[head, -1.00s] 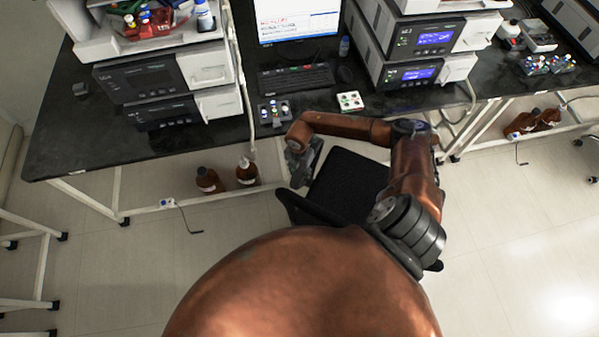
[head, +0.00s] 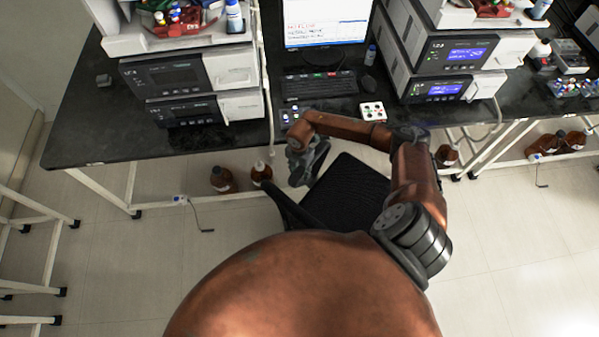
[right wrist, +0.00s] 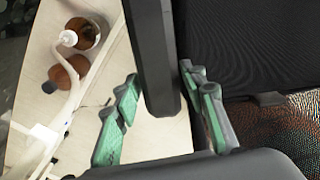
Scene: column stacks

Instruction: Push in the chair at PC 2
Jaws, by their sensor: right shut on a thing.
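The black office chair (head: 345,196) stands at the front of the desk, below the keyboard and monitor (head: 325,20). Its seat is turned at an angle to the desk edge, and its backrest (head: 290,208) is on the lower-left side, partly hidden by my body. My right gripper (head: 302,165) reaches over the chair from the right. In the right wrist view its green-padded fingers (right wrist: 160,112) are on both sides of a black upright bar (right wrist: 153,45) of the chair. The seat (right wrist: 250,50) shows beside it. My left gripper is not in view.
White frame legs (head: 130,190) stand below. The floor at lower right is clear.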

